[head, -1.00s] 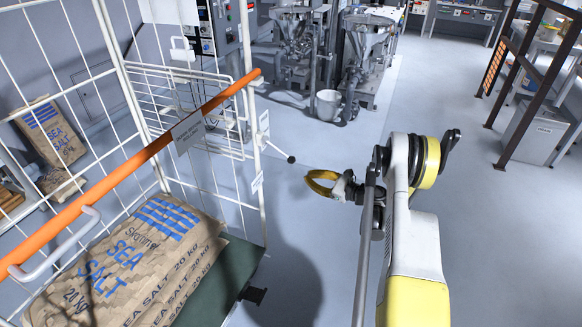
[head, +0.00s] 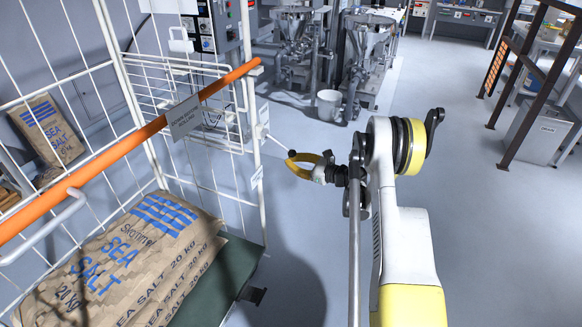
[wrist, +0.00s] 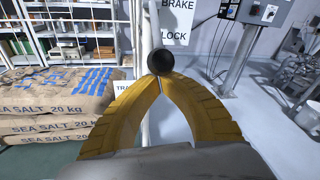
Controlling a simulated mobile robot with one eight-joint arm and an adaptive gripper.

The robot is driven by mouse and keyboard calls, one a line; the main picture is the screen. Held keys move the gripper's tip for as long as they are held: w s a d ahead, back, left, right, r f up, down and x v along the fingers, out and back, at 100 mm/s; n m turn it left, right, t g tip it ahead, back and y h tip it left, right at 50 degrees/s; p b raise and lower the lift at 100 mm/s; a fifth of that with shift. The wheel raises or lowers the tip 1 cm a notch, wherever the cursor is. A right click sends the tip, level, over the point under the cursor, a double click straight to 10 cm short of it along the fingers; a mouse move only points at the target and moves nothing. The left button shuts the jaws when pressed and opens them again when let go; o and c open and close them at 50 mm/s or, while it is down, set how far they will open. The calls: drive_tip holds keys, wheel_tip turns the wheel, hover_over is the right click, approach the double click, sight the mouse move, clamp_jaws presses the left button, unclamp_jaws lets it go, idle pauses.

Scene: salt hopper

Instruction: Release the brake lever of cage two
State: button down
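The brake lever is a thin rod with a black ball knob (head: 291,155), sticking out to the right of the white cage's (head: 257,110) corner post and sloping slightly down. My gripper (head: 294,166) has yellow fingers and is level with the knob, to its right. In the wrist view the knob (wrist: 160,62) sits right at the tips of the fingers (wrist: 159,80), which arch together and appear to meet just below it. I cannot tell whether they touch it. A white sign (wrist: 177,18) behind it reads "BRAKE" and "LOCK". No cage number is readable.
Salt sacks (head: 130,255) lie on the cage's green base (head: 225,275). An orange bar (head: 130,145) with a grey tag (head: 184,117) crosses the cage. Grey machines (head: 365,55) and a white bucket (head: 329,103) stand behind. The floor right of the cage is clear.

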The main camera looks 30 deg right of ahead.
drive_tip(key=shift+s+r, duration=0.1)
drive_tip(key=shift+r, duration=0.05)
drive_tip(key=shift+r, duration=0.15)
drive_tip(key=r+g+p, duration=0.1)
drive_tip(key=s+g+h+p, duration=0.1)
drive_tip(key=p, duration=0.1)
drive_tip(key=shift+d+r+n, duration=0.3)
drive_tip(key=shift+d+r, duration=0.05)
wheel_tip(320, 180, up, 12)
drive_tip(key=s+d+g+h+p, duration=0.1)
drive_tip(key=g+h+p, duration=0.4)
drive_tip(key=p, duration=0.6)
drive_tip(key=shift+n+g, duration=0.4)
drive_tip(key=shift+g, duration=0.6)
drive_tip(key=shift+s, duration=0.1)
